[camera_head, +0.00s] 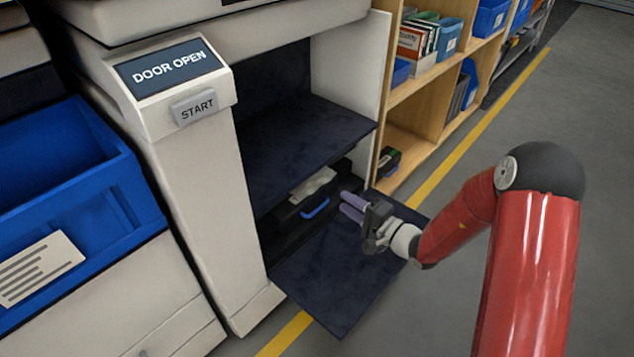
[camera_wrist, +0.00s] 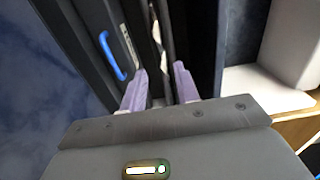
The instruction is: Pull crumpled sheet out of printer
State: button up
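The printer (camera_head: 175,120) stands open, its display (camera_head: 168,67) reading "DOOR OPEN". The dark door panel (camera_head: 335,275) is folded down in front of the opening. The crumpled sheet (camera_head: 313,185), pale and creased, pokes out above a dark unit with a blue handle (camera_head: 315,208) low inside. In the wrist view a pale strip of the sheet (camera_wrist: 156,32) shows in a dark slot beyond the fingertips, right of the blue handle (camera_wrist: 112,55). My gripper (camera_head: 342,203) is open and empty, its lilac fingers (camera_wrist: 160,68) pointing at the slot, apart from the sheet. Most of the sheet is hidden.
A dark panel (camera_head: 300,140) spans the opening above the sheet. The printer's white side wall (camera_head: 350,85) and a wooden shelf (camera_head: 405,125) with bins stand to the right of the opening. A blue bin (camera_head: 75,190) is at the left. Open grey floor (camera_head: 540,130) lies right.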

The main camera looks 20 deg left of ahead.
aim_at(321, 186)
jog(key=shift+b+x, duration=0.35)
jog(key=shift+x, duration=4.4)
grip_shut()
